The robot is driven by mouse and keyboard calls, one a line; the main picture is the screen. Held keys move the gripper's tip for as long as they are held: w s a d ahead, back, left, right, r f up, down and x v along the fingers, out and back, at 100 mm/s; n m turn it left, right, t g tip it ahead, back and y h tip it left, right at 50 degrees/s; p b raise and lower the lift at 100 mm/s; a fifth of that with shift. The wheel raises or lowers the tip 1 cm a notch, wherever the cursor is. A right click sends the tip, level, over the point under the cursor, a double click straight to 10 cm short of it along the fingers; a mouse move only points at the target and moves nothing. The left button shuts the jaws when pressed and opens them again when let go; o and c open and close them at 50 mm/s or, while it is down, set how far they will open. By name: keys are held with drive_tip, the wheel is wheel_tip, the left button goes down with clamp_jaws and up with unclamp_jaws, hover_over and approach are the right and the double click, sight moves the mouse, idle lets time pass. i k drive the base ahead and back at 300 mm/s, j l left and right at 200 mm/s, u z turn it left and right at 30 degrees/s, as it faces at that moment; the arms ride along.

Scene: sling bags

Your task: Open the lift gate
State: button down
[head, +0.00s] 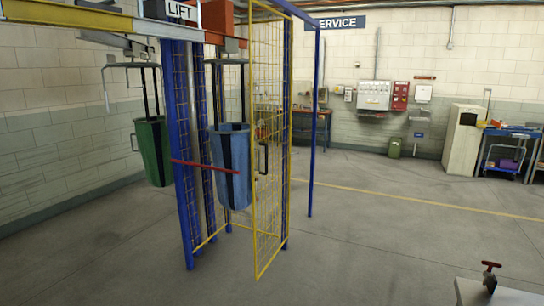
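The lift gate (270,195) is a tall yellow-framed mesh panel in the middle of the head view. It stands beside a blue post on its right, and its lower near corner juts out over the floor towards me, so it looks swung out at an angle. A black handle (263,157) sits on the gate at mid-height. A blue bag (231,185) hangs to the left of the gate, inside the blue-posted lift frame (181,140). A red bar (205,166) crosses in front of the bag. My gripper is not in view.
A green bag (152,150) hangs at left under an overhead yellow rail (70,15). A "LIFT" sign (180,10) is above. At lower right is a pale surface (500,295) with a dark red-topped item (490,277). Cabinets (461,140) stand far right. Floor right of the gate is clear.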

sight(270, 9)
drive_tip(key=i+z, duration=0.25)
drive_tip(key=i, duration=3.75)
